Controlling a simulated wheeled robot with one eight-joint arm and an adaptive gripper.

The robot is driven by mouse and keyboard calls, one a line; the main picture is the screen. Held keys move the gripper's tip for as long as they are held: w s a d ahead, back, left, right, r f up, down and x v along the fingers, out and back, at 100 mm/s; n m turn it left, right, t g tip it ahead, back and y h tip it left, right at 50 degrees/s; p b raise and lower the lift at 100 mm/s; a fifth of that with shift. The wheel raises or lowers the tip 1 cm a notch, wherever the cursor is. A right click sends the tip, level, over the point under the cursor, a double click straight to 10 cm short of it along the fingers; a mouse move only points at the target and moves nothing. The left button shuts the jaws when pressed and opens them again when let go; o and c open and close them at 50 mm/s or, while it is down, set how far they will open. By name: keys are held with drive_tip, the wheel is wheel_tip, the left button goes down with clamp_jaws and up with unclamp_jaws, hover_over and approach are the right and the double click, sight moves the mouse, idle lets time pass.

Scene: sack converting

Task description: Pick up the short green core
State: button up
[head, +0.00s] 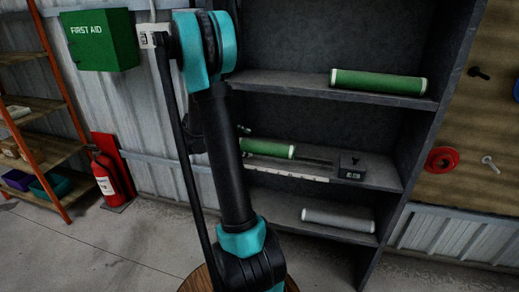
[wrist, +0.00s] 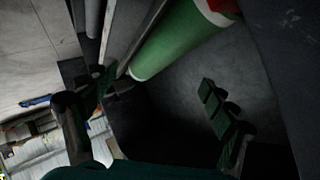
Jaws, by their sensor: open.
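A green core (head: 267,148) with a pale end lies on the middle shelf, its left part hidden behind my arm. Another green core (head: 380,82) with pale ends lies in full view on the upper shelf; the hidden part keeps me from comparing their lengths surely. In the wrist view a green core (wrist: 177,40) with a white band at its upper end lies beyond my gripper (wrist: 156,82). My gripper is open, its fingers wide apart with nothing held between them. In the head view my arm mostly hides the gripper.
The middle shelf also carries a pale strip (head: 285,170) along its front and a small dark box (head: 352,167). A grey core (head: 338,219) lies on the bottom shelf. Dark side panels bound the shelf unit. A fire extinguisher (head: 112,178) stands left, with open floor nearby.

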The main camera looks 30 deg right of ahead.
sight(262, 146)
drive_tip(key=x, duration=0.9)
drive_tip(key=shift+w, duration=0.15)
drive_tip(key=c, duration=1.7)
drive_tip(key=shift+r, duration=0.1)
drive_tip(key=shift+c, duration=0.2)
